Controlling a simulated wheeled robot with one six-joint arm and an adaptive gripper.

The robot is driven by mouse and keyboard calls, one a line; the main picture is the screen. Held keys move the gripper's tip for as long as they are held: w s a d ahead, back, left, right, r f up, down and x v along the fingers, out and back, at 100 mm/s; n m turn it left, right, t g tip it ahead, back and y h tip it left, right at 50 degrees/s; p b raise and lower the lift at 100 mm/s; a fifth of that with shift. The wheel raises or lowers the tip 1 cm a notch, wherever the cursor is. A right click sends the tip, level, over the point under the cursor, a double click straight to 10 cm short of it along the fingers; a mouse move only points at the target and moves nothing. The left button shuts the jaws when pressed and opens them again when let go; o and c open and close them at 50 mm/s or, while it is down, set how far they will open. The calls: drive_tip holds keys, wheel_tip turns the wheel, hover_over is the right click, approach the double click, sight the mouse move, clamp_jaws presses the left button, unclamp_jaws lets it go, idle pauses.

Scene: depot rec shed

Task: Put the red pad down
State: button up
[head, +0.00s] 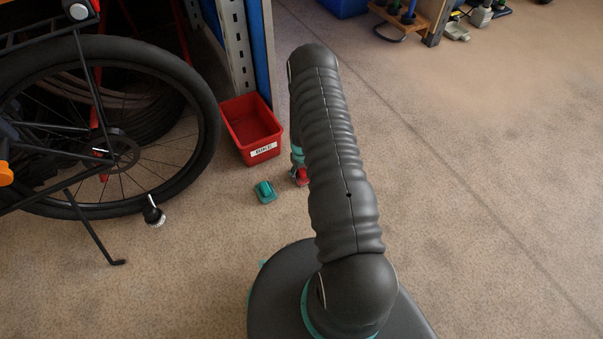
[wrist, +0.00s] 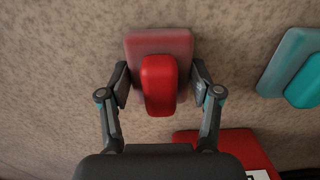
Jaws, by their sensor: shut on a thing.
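The red pad is a flat red plate with a raised, rounded red grip on top. In the wrist view the red pad (wrist: 159,44) is between the two fingers of my gripper (wrist: 159,84), which is shut on its sides. In the head view the red pad (head: 300,178) shows just left of my arm, partly hidden by it, near the floor. I cannot tell whether its underside touches the floor. Most of my gripper is hidden behind the arm in the head view.
A teal pad (head: 264,193) lies on the floor close by; it also shows in the wrist view (wrist: 287,64). A labelled red bin (head: 250,130) stands behind it, by a shelf post (head: 238,50). A bicycle wheel (head: 190,165) is at left.

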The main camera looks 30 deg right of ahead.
drive_tip(key=shift+f, duration=0.2)
drive_tip(key=o, duration=1.3)
drive_tip(key=shift+c, duration=0.2)
drive_tip(key=shift+r, duration=0.15)
